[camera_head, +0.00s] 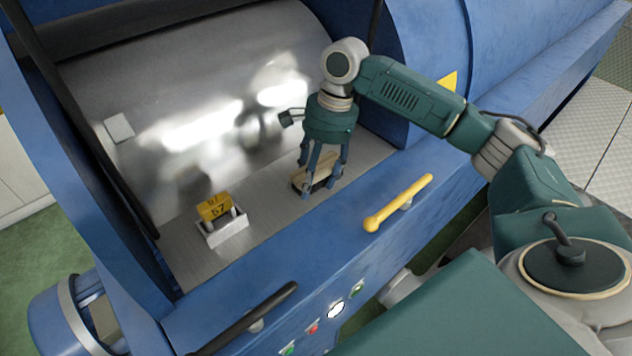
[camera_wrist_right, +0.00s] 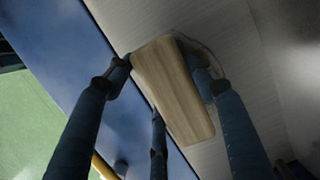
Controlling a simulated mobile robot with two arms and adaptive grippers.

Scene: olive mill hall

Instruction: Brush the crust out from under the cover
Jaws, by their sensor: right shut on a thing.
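My right gripper (camera_head: 322,172) reaches down into the open trough of the blue machine. It is shut on a brush with a pale wooden back (camera_head: 326,163) and dark lower side, low over the metal trough floor (camera_head: 268,205). In the right wrist view, the fingers of the right gripper (camera_wrist_right: 165,75) sit around the wooden back of the brush (camera_wrist_right: 175,95). I cannot make out any crust; the brush and fingers hide part of the floor. I cannot tell which part is the cover. My left gripper is not in view.
A small metal holder (camera_head: 224,233) with a yellow numbered block (camera_head: 213,206) stands on the trough floor to the left. The curved shiny metal wall (camera_head: 180,90) rises behind. The blue front edge carries a yellow handle (camera_head: 398,202) and a black handle (camera_head: 247,322).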

